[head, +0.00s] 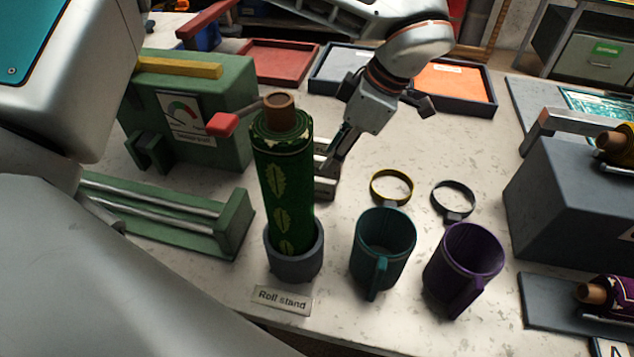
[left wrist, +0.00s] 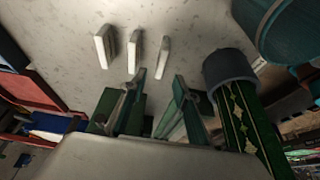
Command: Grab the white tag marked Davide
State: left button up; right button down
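Three white tags stand in a row on the speckled table, just behind the green roll. In the left wrist view they are the left tag (left wrist: 103,47), the middle tag (left wrist: 134,48) and the right tag (left wrist: 162,57). Their writing is not legible, so I cannot tell which is marked Davide. In the head view they are partly hidden by the roll and my gripper; the nearest tag (head: 325,188) shows best. My left gripper (head: 338,157) points down close to them. Its fingers (left wrist: 159,80) are apart with nothing between them. My right gripper is not in view.
A green patterned roll (head: 271,185) stands in a grey roll stand (head: 294,262) close to the gripper. A teal mug (head: 383,250), purple mug (head: 463,268), yellow band (head: 391,187) and dark band (head: 453,201) lie to the right. A green machine (head: 235,80) is left; trays are behind.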

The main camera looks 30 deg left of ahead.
aim_at(318, 178)
pick_arm(q)
jog(key=shift+s+a+f, duration=0.2)
jog(key=shift+a+f, duration=0.15)
jog(key=shift+f, duration=0.3)
jog(key=shift+x, duration=3.1)
jog(key=shift+d, duration=0.1)
grip_shut()
